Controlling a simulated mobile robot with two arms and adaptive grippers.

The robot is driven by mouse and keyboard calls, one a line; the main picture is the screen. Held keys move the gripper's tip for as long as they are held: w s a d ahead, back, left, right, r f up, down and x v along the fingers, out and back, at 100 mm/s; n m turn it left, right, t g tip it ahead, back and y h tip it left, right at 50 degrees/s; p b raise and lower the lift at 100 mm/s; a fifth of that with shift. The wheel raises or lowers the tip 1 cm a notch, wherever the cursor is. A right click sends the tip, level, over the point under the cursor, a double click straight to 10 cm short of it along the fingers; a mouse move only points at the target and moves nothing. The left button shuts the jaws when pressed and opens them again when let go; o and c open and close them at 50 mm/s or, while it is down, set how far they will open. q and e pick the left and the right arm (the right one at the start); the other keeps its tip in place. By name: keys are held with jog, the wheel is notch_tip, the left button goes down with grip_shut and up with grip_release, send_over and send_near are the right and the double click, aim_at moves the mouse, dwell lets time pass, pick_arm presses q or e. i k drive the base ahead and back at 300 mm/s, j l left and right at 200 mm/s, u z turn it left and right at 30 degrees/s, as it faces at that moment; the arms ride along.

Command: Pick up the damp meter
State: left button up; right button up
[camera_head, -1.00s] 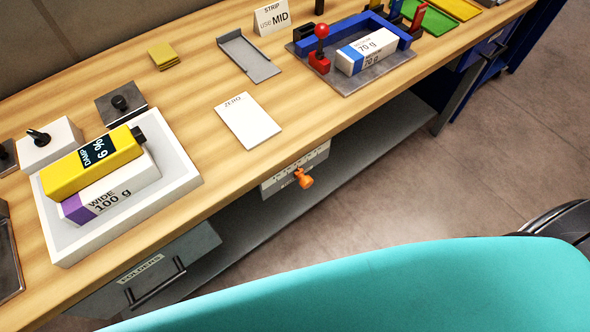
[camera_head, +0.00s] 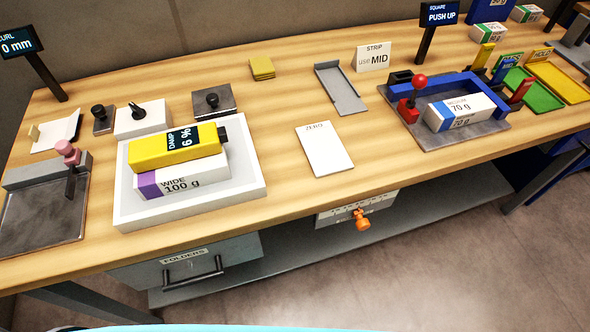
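The damp meter (camera_head: 160,150) is a yellow block with a dark display reading "DAMP 6 %" and a black knob-like end at its right. It lies on top of a white ream with a purple end marked "WIDE 100 g" (camera_head: 205,179). The ream sits in a shallow white tray (camera_head: 258,190) on the left half of the bench. Neither of my grippers shows in the head view.
A white "ZERO" card (camera_head: 324,150) lies right of the tray on the wooden bench (camera_head: 285,105). Left is a grey plate (camera_head: 40,220) with a pink-knobbed post. Right is a blue-framed jig (camera_head: 445,85) with a 70 g ream (camera_head: 466,112) and red-knobbed lever.

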aim_at(187, 144)
jog(key=k+j+z, duration=0.5)
jog(key=j, duration=0.15)
jog(key=k+j+z, duration=0.5)
jog(key=i+j, duration=0.05)
